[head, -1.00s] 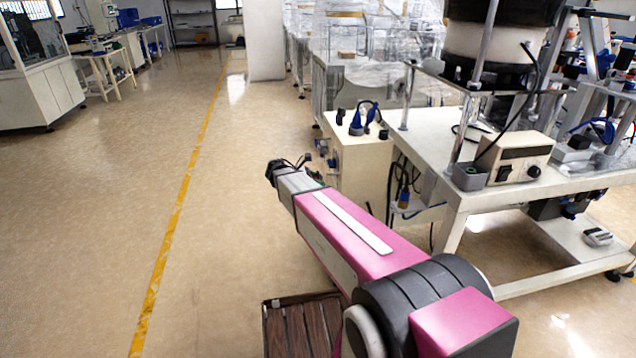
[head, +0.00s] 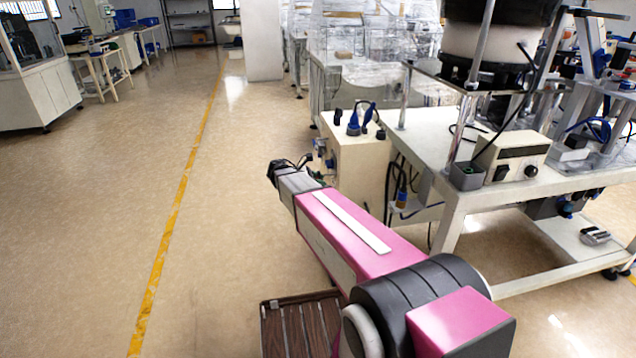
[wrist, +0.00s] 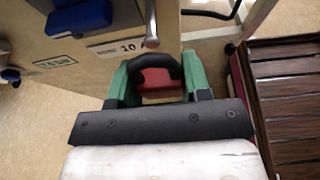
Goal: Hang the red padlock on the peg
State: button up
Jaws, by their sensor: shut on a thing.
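The red padlock (wrist: 158,86) is between the green fingers of my gripper (wrist: 157,78) in the wrist view. Its black shackle (wrist: 153,63) arches above the red body toward the cabinet. A metal rod with a rounded tip, which looks like the peg (wrist: 151,28), stands out by the cabinet just above the shackle in the picture. The shackle appears apart from the peg; the depth between them is hard to judge. My gripper is shut on the padlock. In the head view the padlock and peg cannot be made out near my gripper's dark end (head: 276,172).
The cream cabinet (head: 357,168) stands beyond my gripper, with blue fittings (wrist: 82,17) on it. A white machine table (head: 440,160) is at right. A brown slatted surface (wrist: 285,75) lies right in the wrist view. Open floor (head: 110,200) spreads left.

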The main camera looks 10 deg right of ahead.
aim_at(337, 183)
jog(key=shift+d, duration=2.1)
dwell(0.4)
jog(key=shift+f, duration=0.3)
dwell(0.9)
jog(key=o, duration=1.3)
jog(key=shift+o, duration=0.2)
jog(key=shift+a, duration=0.1)
jog(key=v, duration=0.7)
